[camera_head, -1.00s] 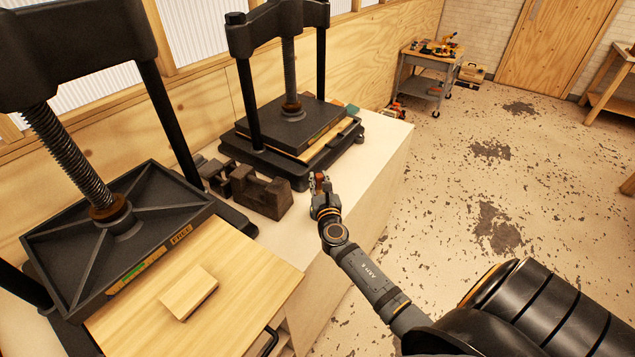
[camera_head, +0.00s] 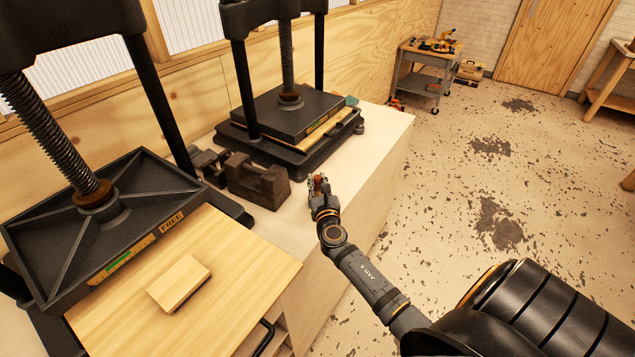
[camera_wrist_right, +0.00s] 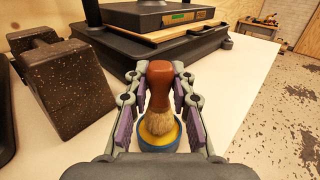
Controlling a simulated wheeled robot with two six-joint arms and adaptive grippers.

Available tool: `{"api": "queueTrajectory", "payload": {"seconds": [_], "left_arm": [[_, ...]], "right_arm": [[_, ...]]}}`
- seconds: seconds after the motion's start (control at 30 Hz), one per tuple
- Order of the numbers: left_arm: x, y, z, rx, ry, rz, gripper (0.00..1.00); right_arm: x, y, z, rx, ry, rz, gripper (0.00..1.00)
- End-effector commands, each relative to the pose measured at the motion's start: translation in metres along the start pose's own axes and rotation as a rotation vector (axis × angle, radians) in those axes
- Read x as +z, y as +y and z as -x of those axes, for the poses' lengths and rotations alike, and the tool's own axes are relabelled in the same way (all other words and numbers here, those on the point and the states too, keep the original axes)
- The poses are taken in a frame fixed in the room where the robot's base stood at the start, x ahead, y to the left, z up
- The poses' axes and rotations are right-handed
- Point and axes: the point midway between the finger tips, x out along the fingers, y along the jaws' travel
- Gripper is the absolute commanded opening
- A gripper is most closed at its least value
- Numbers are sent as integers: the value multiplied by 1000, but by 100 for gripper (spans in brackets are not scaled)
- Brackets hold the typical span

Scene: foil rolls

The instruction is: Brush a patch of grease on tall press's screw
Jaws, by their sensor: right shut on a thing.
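My right gripper (camera_head: 318,186) is low over the bench's right edge, in front of the far press. In the right wrist view, it (camera_wrist_right: 160,100) is shut on a brush with a red-brown handle (camera_wrist_right: 160,78). The brush's pale bristles (camera_wrist_right: 158,122) are over yellow grease in a blue tin (camera_wrist_right: 158,147); I cannot tell how deep they reach. Two black presses stand on the bench. The near one has a thick threaded screw (camera_head: 48,128); the far one has a screw (camera_head: 287,55) too. I cannot tell surely which is the tall press. My left gripper is out of view.
A dark metal block (camera_head: 258,182) lies between gripper and wall. A wooden board (camera_head: 225,260) with a small wood block (camera_head: 179,284) is at the near press. The bench top (camera_head: 375,135) is clear to the right of the far press. A tool cart (camera_head: 428,68) stands far off.

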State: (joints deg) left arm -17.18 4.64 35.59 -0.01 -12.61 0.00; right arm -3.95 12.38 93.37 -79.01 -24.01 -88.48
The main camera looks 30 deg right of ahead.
Motion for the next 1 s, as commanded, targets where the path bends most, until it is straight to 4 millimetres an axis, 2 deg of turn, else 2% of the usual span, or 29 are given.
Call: {"api": "queueTrajectory", "payload": {"seconds": [1.0], "left_arm": [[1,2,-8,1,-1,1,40]], "right_arm": [[-8,0,0,0,0,0,0]]}}
